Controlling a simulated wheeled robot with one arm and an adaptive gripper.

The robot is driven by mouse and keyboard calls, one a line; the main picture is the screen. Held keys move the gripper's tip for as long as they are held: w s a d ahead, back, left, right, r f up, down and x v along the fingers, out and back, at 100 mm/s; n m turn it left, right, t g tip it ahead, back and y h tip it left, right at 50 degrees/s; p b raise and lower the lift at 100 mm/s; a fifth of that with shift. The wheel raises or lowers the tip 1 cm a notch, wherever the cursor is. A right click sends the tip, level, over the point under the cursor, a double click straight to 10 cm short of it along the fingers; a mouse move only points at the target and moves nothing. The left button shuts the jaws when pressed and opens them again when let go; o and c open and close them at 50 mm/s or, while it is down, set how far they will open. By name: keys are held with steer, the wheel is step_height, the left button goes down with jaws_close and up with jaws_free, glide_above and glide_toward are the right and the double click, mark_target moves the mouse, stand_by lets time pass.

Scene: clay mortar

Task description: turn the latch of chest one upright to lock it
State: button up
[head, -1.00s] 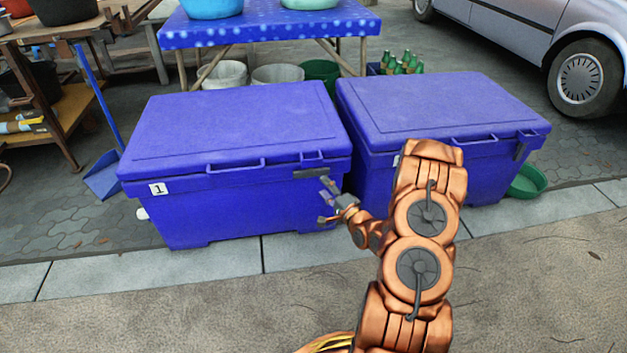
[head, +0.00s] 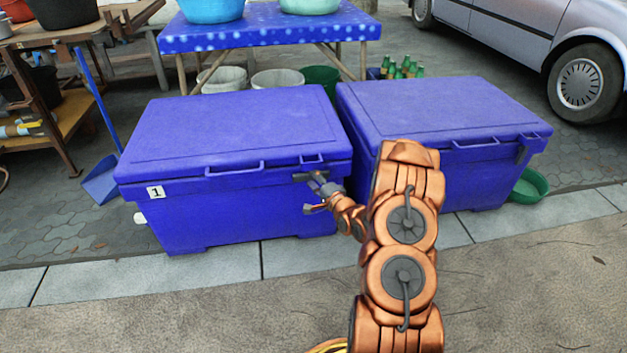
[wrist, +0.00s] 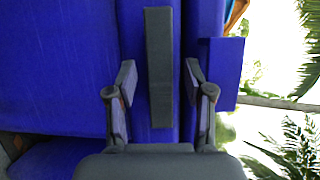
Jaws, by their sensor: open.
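Chest one is a blue lidded cooler (head: 230,215) with a "1" label (head: 156,192), on the left in the head view; its lid is down. Its latch (head: 303,177) is a dark grey bar lying sideways near the right end of the front, partly hidden by my gripper. My gripper (head: 313,194) is open at the latch. In the wrist view, the latch (wrist: 160,70) runs between the two spread fingers of my gripper (wrist: 160,80), with a gap on each side, so it is not gripped.
A second blue chest (head: 470,180) stands close on the right, partly behind my arm; its dark latch (head: 521,153) points down. A blue table (head: 275,38), buckets (head: 278,78) and green bottles (head: 405,70) are behind. The pavement (head: 150,300) in front is clear.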

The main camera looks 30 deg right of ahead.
jaws_close()
steer(key=shift+r+p, duration=0.1)
steer(key=shift+p, duration=0.3)
steer(key=n+g+h+p, duration=0.1)
steer(key=n+p, duration=0.2)
steer(key=n+g+h+p, duration=0.1)
steer(key=n+g+p, duration=0.1)
steer(key=n+p, duration=0.1)
steer(key=n+g+h+p, duration=0.1)
steer(key=n+p, duration=0.2)
steer(key=n, duration=0.1)
steer(key=shift+a+r, duration=0.2)
steer(key=shift+w+n+g+h+p, duration=0.1)
steer(key=shift+n+g+h+p, duration=0.85)
steer(key=shift+n, duration=0.75)
